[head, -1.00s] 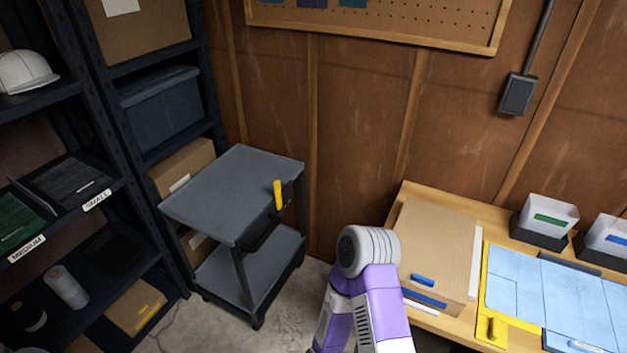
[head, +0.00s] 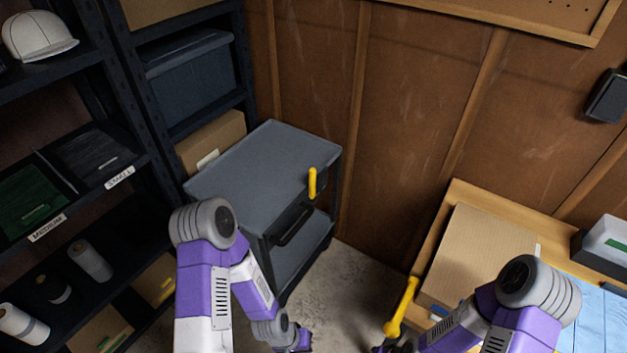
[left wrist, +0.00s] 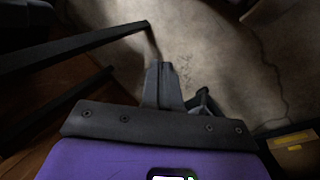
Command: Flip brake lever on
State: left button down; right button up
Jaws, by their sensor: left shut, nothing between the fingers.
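The yellow lever (head: 312,183) stands upright at the right front edge of the grey cart (head: 255,158). A dark bar-shaped part shows just below it on the cart. My left arm is in front of the cart; its gripper is hidden or cut off in the head view. In the left wrist view my left gripper (left wrist: 180,98) is shut and empty, over the concrete floor, away from the lever. My right arm reaches in over the bench; only a dark bit near its hand shows at the bottom edge, so its jaws cannot be judged.
A yellow bar (head: 402,308) slants beside the bench's left edge; whether it is attached is unclear. A cardboard box (head: 485,255) lies on the wooden bench. Shelves with bins and rolls (head: 90,260) stand left. Concrete floor (head: 350,280) is open between cart and bench.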

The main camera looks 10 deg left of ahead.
pick_arm(q)
jog(key=w+d+r+n+t+h+b, duration=0.1)
jog(key=w+r+n+t+h, duration=0.15)
jog(key=w+n, duration=0.85)
jog(key=w+d+r+n+t+h+b, duration=0.1)
jog(key=w+r+n+h, duration=0.3)
jog(key=n, duration=1.2)
jog(key=w+a+r+n+t+y, duration=0.2)
jog(key=w+a+r+n+t, duration=0.3)
jog(key=w+a+n, duration=0.4)
jog(key=w+a+r+n+t+y, duration=0.2)
jog(key=w+a+r+n+t, duration=0.4)
jog(key=w+a+n+t, duration=0.2)
jog(key=w+a+n+b, duration=0.1)
jog(key=w+n, duration=0.1)
jog(key=n, duration=0.1)
jog(key=shift+a, duration=0.15)
jog(key=shift+y, duration=0.25)
